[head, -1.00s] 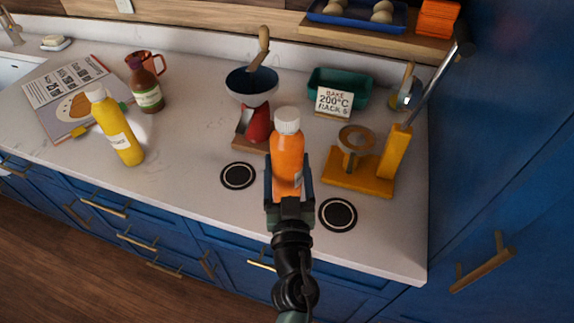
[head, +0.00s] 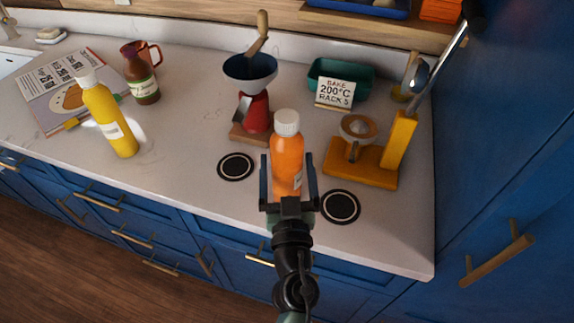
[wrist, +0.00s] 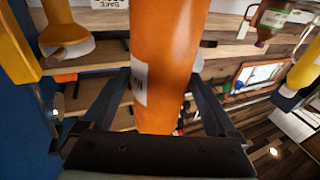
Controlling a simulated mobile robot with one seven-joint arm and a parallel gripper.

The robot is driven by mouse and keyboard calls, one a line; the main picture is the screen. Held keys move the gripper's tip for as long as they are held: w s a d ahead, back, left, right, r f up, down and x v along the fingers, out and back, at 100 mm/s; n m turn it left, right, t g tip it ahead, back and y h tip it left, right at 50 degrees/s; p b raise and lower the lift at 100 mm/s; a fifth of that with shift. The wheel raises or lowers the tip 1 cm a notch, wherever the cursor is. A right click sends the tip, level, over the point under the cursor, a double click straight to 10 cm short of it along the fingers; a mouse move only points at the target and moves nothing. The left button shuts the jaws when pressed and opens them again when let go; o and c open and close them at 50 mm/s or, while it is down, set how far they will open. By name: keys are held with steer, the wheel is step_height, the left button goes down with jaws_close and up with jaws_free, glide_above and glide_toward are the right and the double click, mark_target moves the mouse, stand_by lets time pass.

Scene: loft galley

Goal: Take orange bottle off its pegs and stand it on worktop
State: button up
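The orange bottle (head: 287,157) with its white cap is upright over the front of the worktop (head: 190,190), between two black discs. Its base is hidden behind my gripper (head: 288,180), so contact with the worktop cannot be seen directly. My gripper is open, with one finger on each side of the bottle. The wrist view shows gaps between both fingers and the bottle (wrist: 165,60). No pegs can be made out.
Black discs lie left (head: 236,166) and right (head: 340,207) of the bottle. Behind are a red grinder (head: 255,115) and a yellow-based juicer (head: 360,168). A yellow bottle (head: 110,120) stands left, with clear worktop between. A blue cabinet (head: 510,150) bounds the right.

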steer(key=shift+f, duration=0.2)
steer(key=shift+s+f, duration=0.1)
steer(key=shift+s, duration=0.45)
steer(key=s+b, duration=0.1)
steer(key=s, duration=0.3)
steer(key=s+b, duration=0.1)
steer(key=s, duration=0.2)
steer(key=s+f+b, duration=0.1)
steer(key=s, duration=0.3)
steer(key=shift+s+d, duration=0.35)
